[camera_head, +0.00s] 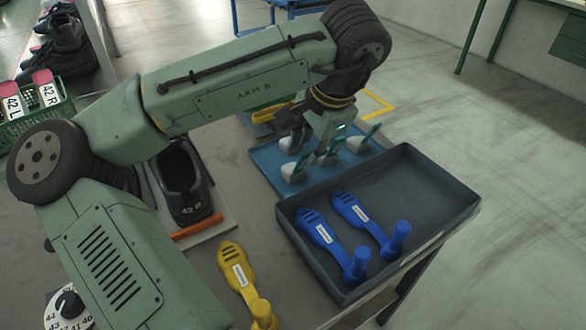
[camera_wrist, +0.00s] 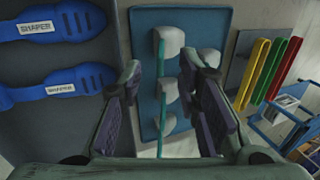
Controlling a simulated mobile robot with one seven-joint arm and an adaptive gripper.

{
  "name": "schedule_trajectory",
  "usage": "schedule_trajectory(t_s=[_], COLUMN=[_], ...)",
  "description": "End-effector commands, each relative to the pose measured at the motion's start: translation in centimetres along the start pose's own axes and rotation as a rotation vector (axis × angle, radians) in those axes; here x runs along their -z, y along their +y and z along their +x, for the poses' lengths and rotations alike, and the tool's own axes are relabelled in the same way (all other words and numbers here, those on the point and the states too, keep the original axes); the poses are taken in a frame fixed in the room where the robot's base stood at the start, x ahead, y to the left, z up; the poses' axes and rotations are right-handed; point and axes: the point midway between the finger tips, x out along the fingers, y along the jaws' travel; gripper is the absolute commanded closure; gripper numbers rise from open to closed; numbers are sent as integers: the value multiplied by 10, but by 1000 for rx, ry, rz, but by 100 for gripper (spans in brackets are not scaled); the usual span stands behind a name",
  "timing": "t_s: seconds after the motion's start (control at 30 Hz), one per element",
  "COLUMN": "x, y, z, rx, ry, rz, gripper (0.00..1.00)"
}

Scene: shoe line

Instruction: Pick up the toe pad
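Several grey-white toe pads with teal strips lie on a blue mat (camera_head: 268,160). In the head view one toe pad (camera_head: 292,171) is at the near left of the mat and another toe pad (camera_head: 358,144) at its right. In the wrist view a toe pad (camera_wrist: 169,41) is at the top and another toe pad (camera_wrist: 167,91) shows between my fingers. My gripper (camera_wrist: 160,78) is open over the mat, its fingers apart on either side of that pad. I cannot tell how high it is above the pads. In the head view my gripper (camera_head: 325,148) partly hides the middle pads.
A dark grey tray (camera_head: 425,190) with two blue shapers (camera_head: 322,232) stands beside the mat. A yellow shaper (camera_head: 238,270) lies on the table. A black shoe (camera_head: 183,185) stands to the left. Red, green and yellow strips (camera_wrist: 269,70) are right of the mat in the wrist view.

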Motion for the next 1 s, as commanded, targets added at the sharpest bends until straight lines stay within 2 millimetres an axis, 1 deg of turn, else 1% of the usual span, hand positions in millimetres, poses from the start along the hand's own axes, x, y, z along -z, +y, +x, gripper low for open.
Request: schedule_trajectory(t_s=[0.2, 0.3, 0.4, 0.57, 0.67, 1.0], x=[1, 2, 2, 2, 2, 2], y=[-1, -1, -1, -1, -1, -1], z=[32, 42, 46, 47, 47, 46], rx=[0, 0, 1, 1, 1, 0], ry=[-4, -2, 0, 0, 0, 0], rz=[0, 0, 0, 0, 0, 0], gripper=[70, 70, 70, 70, 75, 98])
